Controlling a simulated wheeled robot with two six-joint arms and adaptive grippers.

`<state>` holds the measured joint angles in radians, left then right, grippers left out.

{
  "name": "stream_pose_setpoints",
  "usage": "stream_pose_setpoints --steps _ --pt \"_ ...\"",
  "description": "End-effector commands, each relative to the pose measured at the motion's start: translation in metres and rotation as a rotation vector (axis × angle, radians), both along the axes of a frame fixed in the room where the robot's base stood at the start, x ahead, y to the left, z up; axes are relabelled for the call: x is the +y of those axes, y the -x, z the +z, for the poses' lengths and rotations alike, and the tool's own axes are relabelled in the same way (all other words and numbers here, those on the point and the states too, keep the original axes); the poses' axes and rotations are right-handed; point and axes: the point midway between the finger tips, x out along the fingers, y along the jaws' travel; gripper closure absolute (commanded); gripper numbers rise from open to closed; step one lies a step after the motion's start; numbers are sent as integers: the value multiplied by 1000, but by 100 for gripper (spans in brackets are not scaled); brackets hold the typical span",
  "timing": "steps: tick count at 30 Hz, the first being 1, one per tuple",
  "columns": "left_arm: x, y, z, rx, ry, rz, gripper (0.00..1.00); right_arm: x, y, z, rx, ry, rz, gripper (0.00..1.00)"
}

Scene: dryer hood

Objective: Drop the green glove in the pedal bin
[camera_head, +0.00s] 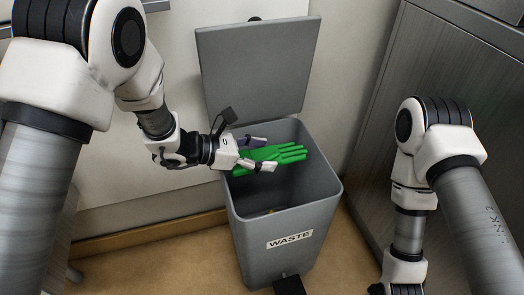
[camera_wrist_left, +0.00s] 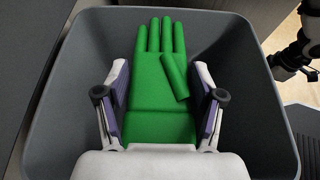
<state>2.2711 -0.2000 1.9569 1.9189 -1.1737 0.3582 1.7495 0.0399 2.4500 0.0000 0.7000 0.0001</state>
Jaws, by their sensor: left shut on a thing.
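The green glove (camera_head: 279,154) is held flat above the open mouth of the grey pedal bin (camera_head: 280,217), its fingers pointing right in the head view. My left gripper (camera_head: 262,154) is shut on the glove near its cuff. In the left wrist view the glove (camera_wrist_left: 162,85) lies between the two fingers of my left gripper (camera_wrist_left: 160,105), with the bin's grey walls (camera_wrist_left: 70,100) around it. The bin's lid (camera_head: 252,70) stands open at the back. My right arm is at the right of the head view, and its gripper is cut off at the bottom edge.
The bin carries a WASTE label (camera_head: 290,239), and a dark pedal (camera_head: 289,285) sits at its foot. A grey metal cabinet (camera_head: 440,70) stands to the right. A pale wall is behind the bin. Brown floor (camera_head: 180,265) is clear to the bin's left.

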Motion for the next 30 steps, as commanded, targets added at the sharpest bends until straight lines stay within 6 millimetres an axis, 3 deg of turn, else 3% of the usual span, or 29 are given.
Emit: stream_pose_setpoints --steps 4,5,6,7,20,30 --pt "0 0 1 0 0 0 67 0 0 1 -1 0 0 60" --pt "0 0 1 0 0 0 25 0 0 1 -1 0 0 60" --pt "0 0 1 0 0 0 11 0 0 1 -1 0 0 60" --pt "0 0 1 0 0 0 3 0 0 1 -1 0 0 60" --pt "7 1 5 1 2 4 3 0 0 1 0 0 0 60" --pt "77 24 36 -1 6 6 3 0 0 1 0 0 0 60"
